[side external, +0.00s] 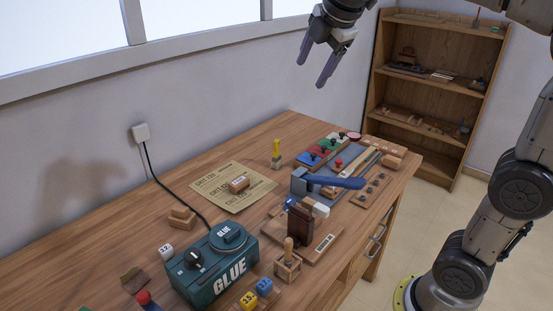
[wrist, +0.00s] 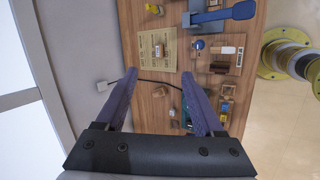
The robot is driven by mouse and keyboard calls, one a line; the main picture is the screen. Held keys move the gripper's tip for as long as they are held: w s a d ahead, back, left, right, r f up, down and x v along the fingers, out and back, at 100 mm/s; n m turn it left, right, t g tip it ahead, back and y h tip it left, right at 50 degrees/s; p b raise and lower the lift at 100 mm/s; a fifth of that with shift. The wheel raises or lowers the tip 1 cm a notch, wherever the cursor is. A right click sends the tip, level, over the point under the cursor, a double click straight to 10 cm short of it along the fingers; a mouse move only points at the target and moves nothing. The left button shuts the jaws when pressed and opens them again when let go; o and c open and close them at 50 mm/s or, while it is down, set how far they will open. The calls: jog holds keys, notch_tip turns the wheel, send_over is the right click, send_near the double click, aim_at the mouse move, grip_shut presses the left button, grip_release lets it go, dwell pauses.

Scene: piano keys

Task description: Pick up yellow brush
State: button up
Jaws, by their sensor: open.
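The yellow brush (side external: 277,153) stands upright on the wooden table in the side external view, yellow handle up and pale bristle end down. It is just beyond the printed paper sheet. In the wrist view a small pale and yellow thing (wrist: 152,8) at the top edge may be the brush, but it is too small to be sure. My gripper (side external: 313,70) is open and empty, high above the far part of the table and well above the brush. Its two purple fingers (wrist: 160,75) also show spread apart in the wrist view.
The printed paper (side external: 232,197) bears a small wooden block. A blue-handled tool (side external: 330,182) lies right of the brush, near coloured blocks (side external: 322,152). A green glue box (side external: 215,265) stands at the front. The wall (side external: 70,160) borders the table's left side.

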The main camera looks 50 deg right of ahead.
jog(key=w+d+f+n+g+h, duration=0.1)
jog(key=w+d+f+n, duration=0.1)
jog(key=w, duration=0.5)
jog(key=w+d+f+n, duration=0.1)
jog(key=w+d+n, duration=0.15)
jog(key=w, duration=0.35)
jog(key=g, duration=0.4)
send_over(277, 158)
jog(key=a, duration=0.4)
notch_tip(277, 158, down, 28)
jog(key=r, duration=0.1)
jog(key=shift+n+h, duration=0.25)
jog(key=shift+h, duration=0.15)
jog(key=x, duration=0.8)
jog(key=shift+w+a+f, duration=0.1)
jog(key=shift+w+f, duration=0.05)
jog(key=shift+w, duration=0.15)
jog(key=shift+s+x, duration=0.15)
jog(key=shift+x, duration=1.3)
jog(key=shift+s+x, duration=0.2)
jog(key=shift+x, duration=1.25)
grip_shut()
